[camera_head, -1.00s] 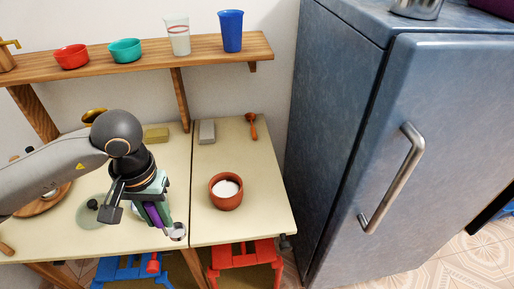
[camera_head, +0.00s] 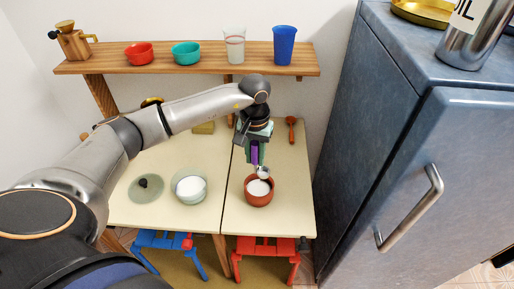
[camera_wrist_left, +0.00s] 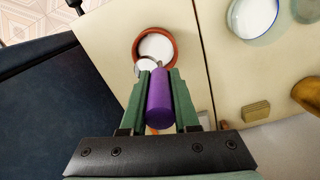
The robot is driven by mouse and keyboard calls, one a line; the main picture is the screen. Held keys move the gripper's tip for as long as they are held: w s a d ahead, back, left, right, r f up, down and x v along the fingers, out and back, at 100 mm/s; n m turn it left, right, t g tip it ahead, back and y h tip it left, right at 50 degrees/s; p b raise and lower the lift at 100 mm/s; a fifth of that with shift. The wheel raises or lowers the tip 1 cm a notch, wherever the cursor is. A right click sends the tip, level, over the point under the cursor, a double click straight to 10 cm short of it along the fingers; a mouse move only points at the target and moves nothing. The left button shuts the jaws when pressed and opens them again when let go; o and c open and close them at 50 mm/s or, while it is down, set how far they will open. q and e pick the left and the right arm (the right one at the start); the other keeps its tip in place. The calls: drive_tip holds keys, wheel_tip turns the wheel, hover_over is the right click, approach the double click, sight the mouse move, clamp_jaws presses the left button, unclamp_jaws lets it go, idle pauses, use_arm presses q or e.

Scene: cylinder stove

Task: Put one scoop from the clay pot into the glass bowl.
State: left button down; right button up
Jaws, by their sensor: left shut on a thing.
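The clay pot (camera_head: 258,202), reddish-brown with white contents, stands on the right part of the table; its rim shows in the left wrist view (camera_wrist_left: 175,48). My left gripper (camera_head: 254,148) is shut on the purple handle of a metal scoop (camera_head: 263,172). In the left wrist view the handle (camera_wrist_left: 159,98) lies between the green fingers, and the scoop head (camera_wrist_left: 147,64) overlaps the pot's near rim. Whether it touches the white contents, I cannot tell. The glass bowl (camera_head: 192,201) stands left of the pot and holds something white. My right gripper is not in view.
A glass lid (camera_head: 146,189) with a dark knob lies left of the bowl. A wooden shelf (camera_head: 200,66) with cups and bowls is above the back. A brown spoon (camera_head: 291,130) lies behind the pot. A blue fridge (camera_head: 345,150) stands at the right.

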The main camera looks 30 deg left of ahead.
sight(255, 165)
use_arm(q)
drive_tip(key=shift+f+b, duration=0.8)
drive_tip(key=shift+f, duration=0.9)
wheel_tip(255, 165, down, 7)
drive_tip(key=b, duration=0.6)
drive_tip(key=shift+b, duration=0.3)
drive_tip(key=shift+r, duration=0.1)
drive_tip(key=shift+r+p, duration=2.7)
drive_tip(key=shift+r, duration=1.65)
drive_tip(key=shift+w, duration=0.1)
